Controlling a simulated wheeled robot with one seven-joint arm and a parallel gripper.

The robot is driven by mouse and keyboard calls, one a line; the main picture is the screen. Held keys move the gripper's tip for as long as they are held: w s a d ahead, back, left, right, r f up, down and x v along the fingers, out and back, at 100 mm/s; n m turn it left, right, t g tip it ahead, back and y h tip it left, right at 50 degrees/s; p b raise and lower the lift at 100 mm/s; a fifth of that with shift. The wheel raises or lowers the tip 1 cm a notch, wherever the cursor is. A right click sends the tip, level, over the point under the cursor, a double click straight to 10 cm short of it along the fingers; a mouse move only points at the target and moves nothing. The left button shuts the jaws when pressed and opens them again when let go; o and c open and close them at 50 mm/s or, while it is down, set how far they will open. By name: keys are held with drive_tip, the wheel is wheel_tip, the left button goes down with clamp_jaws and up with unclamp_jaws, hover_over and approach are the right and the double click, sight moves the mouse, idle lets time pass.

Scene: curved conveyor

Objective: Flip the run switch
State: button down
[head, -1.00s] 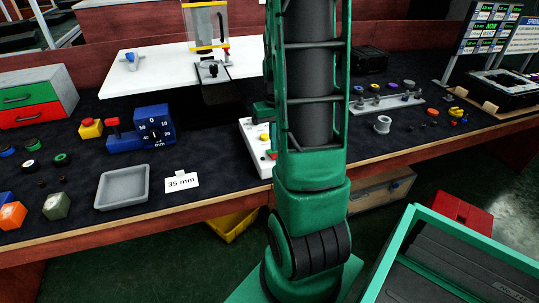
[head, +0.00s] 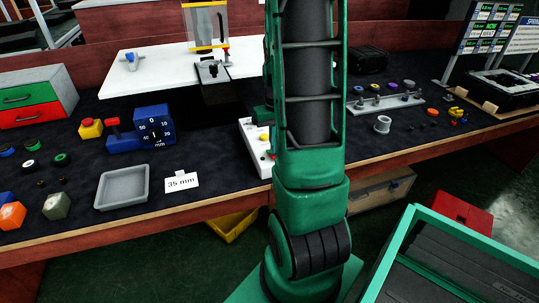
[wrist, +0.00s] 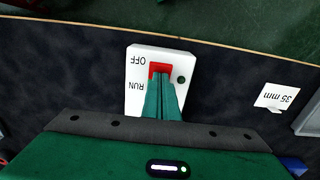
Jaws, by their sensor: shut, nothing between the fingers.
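A white switch box (wrist: 137,68) with the words OFF and RUN shows upside down in the wrist view. A red rocker switch (wrist: 161,67) sits on it between the labels and my fingers. A small dark green round lamp (wrist: 181,80) is beside the switch. My gripper (wrist: 161,76) is shut and empty, its green fingertips over the RUN side of the red switch, hiding that part. I cannot tell whether they touch it. In the head view the white box (head: 250,133) is partly hidden behind my arm.
A "35 mm" card (head: 181,182) and a grey tray (head: 122,187) lie left of the box. A white board (head: 130,78) is behind. The bench's front edge is close to the box.

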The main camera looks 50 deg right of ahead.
drive_tip(key=shift+f, duration=0.45)
idle(0.3)
wheel_tip(320, 180, up, 7)
idle(0.9)
idle(0.4)
drive_tip(key=s+a+r, duration=0.3)
drive_tip(key=s+a, duration=0.4)
drive_tip(key=a, duration=0.1)
drive_tip(key=s+a+r, duration=0.3)
drive_tip(key=s+a, duration=0.4)
drive_tip(key=a, duration=0.2)
